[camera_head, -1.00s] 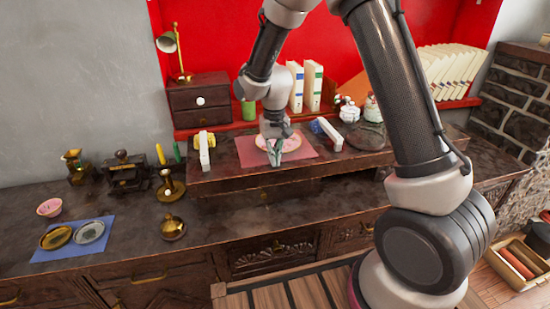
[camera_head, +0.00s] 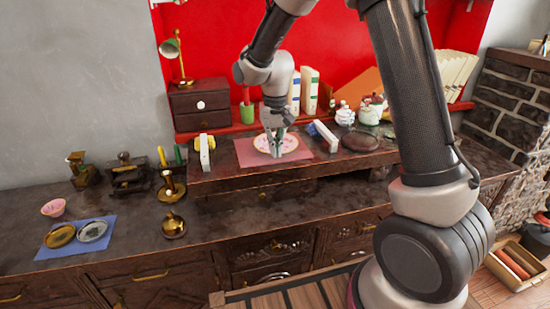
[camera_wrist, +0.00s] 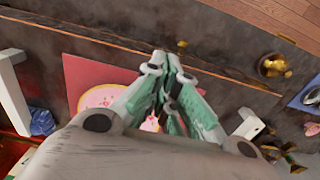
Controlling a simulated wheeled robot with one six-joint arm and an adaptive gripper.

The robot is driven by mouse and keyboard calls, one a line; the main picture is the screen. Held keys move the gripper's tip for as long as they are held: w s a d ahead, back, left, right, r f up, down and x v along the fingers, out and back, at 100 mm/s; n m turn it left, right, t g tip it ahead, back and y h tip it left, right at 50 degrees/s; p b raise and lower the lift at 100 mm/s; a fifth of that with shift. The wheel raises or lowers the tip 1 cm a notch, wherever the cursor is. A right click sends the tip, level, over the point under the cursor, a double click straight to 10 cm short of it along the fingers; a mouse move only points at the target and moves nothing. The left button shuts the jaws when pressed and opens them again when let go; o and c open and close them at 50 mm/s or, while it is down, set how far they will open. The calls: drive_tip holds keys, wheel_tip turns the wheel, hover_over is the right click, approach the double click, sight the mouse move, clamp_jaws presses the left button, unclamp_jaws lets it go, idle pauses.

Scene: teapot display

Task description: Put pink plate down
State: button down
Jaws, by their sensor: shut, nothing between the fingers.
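The pink plate (camera_head: 263,143) has a pale rim and lies on a red mat (camera_head: 246,158) on the raised shelf of the counter. In the wrist view the plate (camera_wrist: 97,94) shows on the mat (camera_wrist: 85,72), partly hidden behind my gripper. My gripper (camera_head: 277,152) points down over the plate's right part in the head view. Its green-sided fingers (camera_wrist: 172,62) are closed together in the wrist view with nothing between them. I cannot tell whether the fingertips touch the plate or mat.
White stands (camera_head: 204,152) and (camera_head: 325,135) flank the mat. A dark round plate (camera_head: 361,141) and white pots (camera_head: 345,115) are at right. Books (camera_head: 309,90) stand behind. A blue mat (camera_head: 62,250) with two plates, a pink bowl (camera_head: 53,207) and brass items (camera_head: 173,225) are at left.

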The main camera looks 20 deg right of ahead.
wheel_tip(320, 180, up, 4)
drive_tip(key=shift+f, duration=0.1)
idle(0.4)
drive_tip(key=s+d+r+t, duration=0.1)
drive_tip(key=s+d+r, duration=0.3)
drive_tip(key=s, duration=0.5)
drive_tip(key=s+d+r+t, duration=0.2)
drive_tip(key=s+d+r, duration=0.3)
drive_tip(key=s+d, duration=0.2)
drive_tip(key=s+d+r+t, duration=0.1)
drive_tip(key=s+d+r, duration=0.4)
drive_tip(key=s, duration=0.7)
drive_tip(key=shift+d, duration=0.4)
